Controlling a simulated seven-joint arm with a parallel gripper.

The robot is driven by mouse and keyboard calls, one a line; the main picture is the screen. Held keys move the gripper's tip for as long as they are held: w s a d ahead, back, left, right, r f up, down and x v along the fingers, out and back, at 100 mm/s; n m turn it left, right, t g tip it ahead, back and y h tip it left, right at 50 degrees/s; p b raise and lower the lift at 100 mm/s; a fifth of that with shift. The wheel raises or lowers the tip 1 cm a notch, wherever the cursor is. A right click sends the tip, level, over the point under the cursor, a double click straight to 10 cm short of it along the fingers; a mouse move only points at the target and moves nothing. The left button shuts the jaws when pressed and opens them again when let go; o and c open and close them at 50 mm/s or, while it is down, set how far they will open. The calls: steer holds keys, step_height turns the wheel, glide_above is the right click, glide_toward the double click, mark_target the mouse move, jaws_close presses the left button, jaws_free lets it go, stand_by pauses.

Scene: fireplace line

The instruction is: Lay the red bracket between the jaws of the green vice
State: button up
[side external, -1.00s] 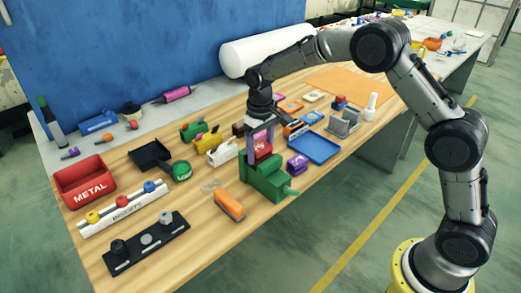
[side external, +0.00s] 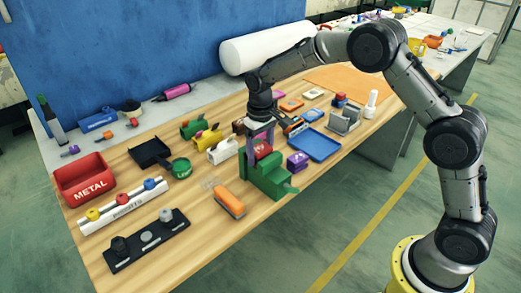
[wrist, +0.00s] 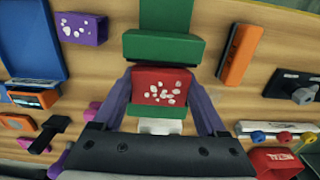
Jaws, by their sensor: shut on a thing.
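The green vice (side external: 266,177) stands on the wooden bench near its front edge. It also shows in the wrist view (wrist: 165,48), with one green jaw beyond the red bracket and one on the near side. The red bracket (wrist: 160,87), with white spots on its face, lies between these two jaws. In the side view the bracket (side external: 263,148) shows as a small red patch at the top of the vice. My gripper (wrist: 160,98) has its purple fingers on the left and right sides of the bracket and is shut on it. The bracket's underside is hidden.
An orange-and-grey block (side external: 229,201) lies left of the vice, a small purple box (side external: 297,161) right of it. A blue tray (side external: 314,145) is behind on the right. White, yellow and green holders stand behind left. Bare wood lies in front left.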

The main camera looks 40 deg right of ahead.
steer(key=shift+f, duration=0.15)
steer(key=o, duration=1.4)
steer(key=shift+f, duration=0.1)
steer(key=shift+c, duration=0.2)
steer(key=shift+r, duration=2.55)
